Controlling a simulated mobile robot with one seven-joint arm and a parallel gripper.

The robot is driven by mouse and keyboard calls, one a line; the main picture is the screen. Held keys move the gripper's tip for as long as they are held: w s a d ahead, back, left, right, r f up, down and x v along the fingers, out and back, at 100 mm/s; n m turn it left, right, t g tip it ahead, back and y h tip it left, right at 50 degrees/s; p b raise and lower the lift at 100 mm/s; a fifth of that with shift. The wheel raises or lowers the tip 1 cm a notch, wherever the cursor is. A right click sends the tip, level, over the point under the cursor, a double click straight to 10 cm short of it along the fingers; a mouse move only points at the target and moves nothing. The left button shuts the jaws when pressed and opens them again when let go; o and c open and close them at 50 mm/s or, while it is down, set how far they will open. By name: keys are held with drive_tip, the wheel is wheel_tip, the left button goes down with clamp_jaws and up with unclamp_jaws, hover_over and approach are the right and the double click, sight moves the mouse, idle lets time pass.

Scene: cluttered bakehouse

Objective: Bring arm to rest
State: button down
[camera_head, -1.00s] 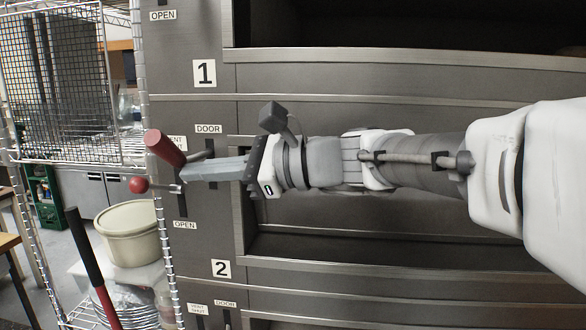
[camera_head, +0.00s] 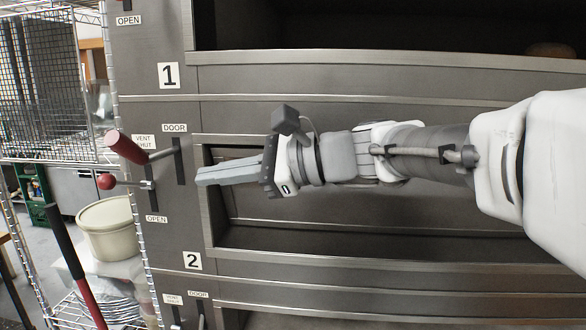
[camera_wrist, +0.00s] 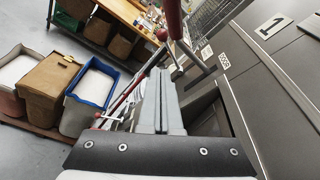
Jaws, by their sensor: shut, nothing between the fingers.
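The red-handled door lever (camera_head: 126,147) is just left of my fingertips, with a gap between. Below it is the smaller vent lever with a red ball (camera_head: 107,181), also apart from my fingers. In the wrist view the red handle (camera_wrist: 173,18) stands beyond the fingertips.
The oven front (camera_head: 300,118) runs close behind my arm, with a recessed opening below the arm. A wire rack (camera_head: 45,140) with a cream tub (camera_head: 108,225) stands at left. A red-and-black handle (camera_head: 75,265) leans there. The wrist view shows a blue-rimmed bin (camera_wrist: 90,93).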

drive_tip(key=s+d+f+n+t+h+b, duration=0.1)
drive_tip(key=s+d+f+n+h, duration=0.3)
drive_tip(key=d+f, duration=0.4)
drive_tip(key=s+d+f+n+t+h+b, duration=0.1)
drive_tip(key=s+d+f+n+h, duration=0.3)
drive_tip(key=d+f, duration=0.5)
drive_tip(key=s+d+f+n+t+h+b, duration=0.1)
drive_tip(key=s+d+f+n+h+b, duration=0.2)
drive_tip(key=d, duration=0.7)
drive_tip(key=s+f+n+h, duration=0.2)
drive_tip(key=s+f+h, duration=0.1)
drive_tip(key=f+h, duration=0.1)
drive_tip(key=shift+s+f, duration=0.35)
drive_tip(key=shift+f, duration=0.5)
drive_tip(key=shift+d, duration=0.1)
